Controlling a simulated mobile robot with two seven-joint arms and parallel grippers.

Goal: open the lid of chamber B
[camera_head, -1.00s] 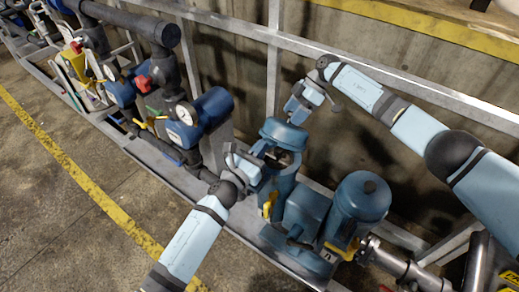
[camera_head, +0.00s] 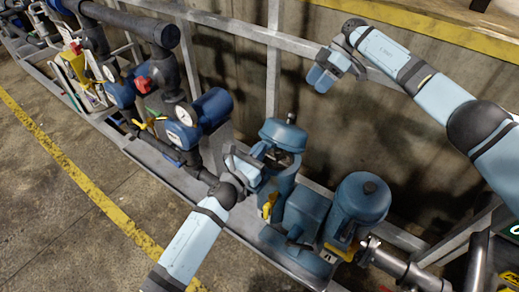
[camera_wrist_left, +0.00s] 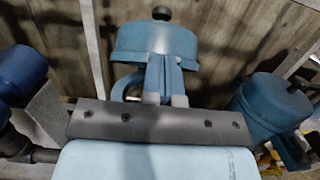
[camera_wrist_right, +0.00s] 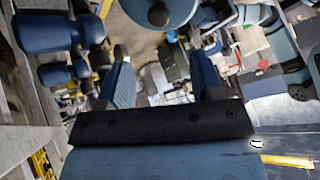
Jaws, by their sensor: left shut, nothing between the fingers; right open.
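Two blue chambers stand on the frame; I cannot read which is B. The left chamber (camera_head: 279,187) has its domed lid (camera_head: 284,133) raised, with a dark gap beneath it. My left gripper (camera_head: 262,158) is shut with nothing in it, at the near side of this lid. In the left wrist view its fingers (camera_wrist_left: 165,78) overlap the lid (camera_wrist_left: 150,42); contact is unclear. The right chamber's lid (camera_head: 362,196) is down. My right gripper (camera_head: 324,78) is open and empty, above and right of the raised lid. Its spread fingers show in the right wrist view (camera_wrist_right: 165,78).
Blue gauges (camera_head: 212,107) and dark pipes stand left of the chambers. A grey metal railing (camera_head: 274,55) and a wall lie behind. A silver pipe (camera_head: 400,267) leaves the right chamber. The floor in front is clear.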

